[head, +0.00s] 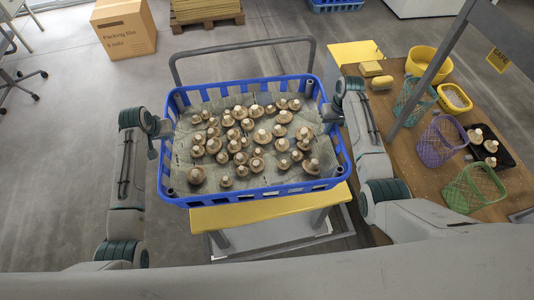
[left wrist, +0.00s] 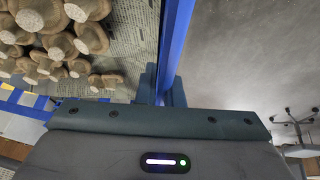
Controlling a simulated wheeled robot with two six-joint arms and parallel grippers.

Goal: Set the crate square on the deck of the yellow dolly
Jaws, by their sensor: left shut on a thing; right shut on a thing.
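The blue crate (head: 262,194) is lined with grey-green sheet and holds many brown mushrooms. It is over the yellow dolly (head: 265,213), whose front deck edge shows below the crate's front wall, roughly parallel to it. The rest of the deck is hidden, and I cannot tell whether the crate touches it. My left gripper (head: 163,130) is shut on the crate's left wall; the left wrist view shows that wall (left wrist: 176,45) between the fingers (left wrist: 163,88). My right gripper (head: 332,112) is at the right wall, shut on it, its fingertips partly hidden.
The dolly's grey handle (head: 240,47) rises behind the crate. A wooden table (head: 410,150) on the right holds several coloured baskets, a yellow bowl (head: 428,62) and a black tray (head: 503,155). A cardboard box (head: 124,28) and a pallet (head: 207,14) stand behind.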

